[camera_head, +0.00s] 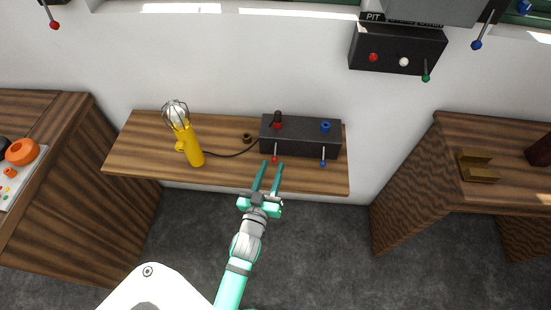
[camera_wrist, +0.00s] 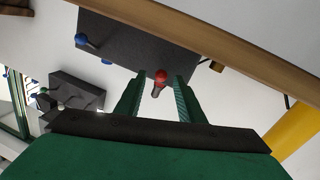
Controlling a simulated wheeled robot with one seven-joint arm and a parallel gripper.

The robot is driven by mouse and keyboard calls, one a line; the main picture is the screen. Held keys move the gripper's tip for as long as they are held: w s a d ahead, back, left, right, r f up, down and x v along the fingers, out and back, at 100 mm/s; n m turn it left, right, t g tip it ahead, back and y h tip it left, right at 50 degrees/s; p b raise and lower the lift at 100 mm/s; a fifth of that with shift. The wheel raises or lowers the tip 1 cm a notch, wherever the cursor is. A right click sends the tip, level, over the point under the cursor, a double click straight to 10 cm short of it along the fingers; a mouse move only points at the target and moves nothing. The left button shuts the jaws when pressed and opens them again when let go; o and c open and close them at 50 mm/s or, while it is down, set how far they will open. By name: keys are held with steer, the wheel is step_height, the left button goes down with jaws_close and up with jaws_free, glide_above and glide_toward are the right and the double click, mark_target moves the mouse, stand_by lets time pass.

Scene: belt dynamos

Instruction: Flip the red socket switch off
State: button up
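A dark socket box (camera_head: 300,137) sits on the wooden shelf. On its front are a red-tipped switch lever (camera_head: 275,158) at the left and a blue-tipped lever (camera_head: 323,162) at the right. Both levers point down in the head view. A black plug (camera_head: 277,115) stands in the red socket (camera_head: 277,125) on top. My gripper (camera_head: 272,165) is open and empty just in front of the red lever. In the wrist view, the red lever's knob (camera_wrist: 161,76) shows between my open fingertips (camera_wrist: 161,84). I cannot tell whether they touch it. The blue lever (camera_wrist: 84,40) is off to the side.
A yellow caged lamp (camera_head: 190,145) stands on the shelf (camera_head: 140,150) at the left, its cable running to the box. A blue socket (camera_head: 326,127) is on the box's right. A second dark box (camera_head: 398,50) with levers hangs on the wall above right. Other wooden tables flank the shelf.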

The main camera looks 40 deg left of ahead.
mark_target(274, 159)
steer(key=shift+x, duration=2.2)
steer(key=shift+a, duration=0.1)
steer(key=shift+c, duration=0.3)
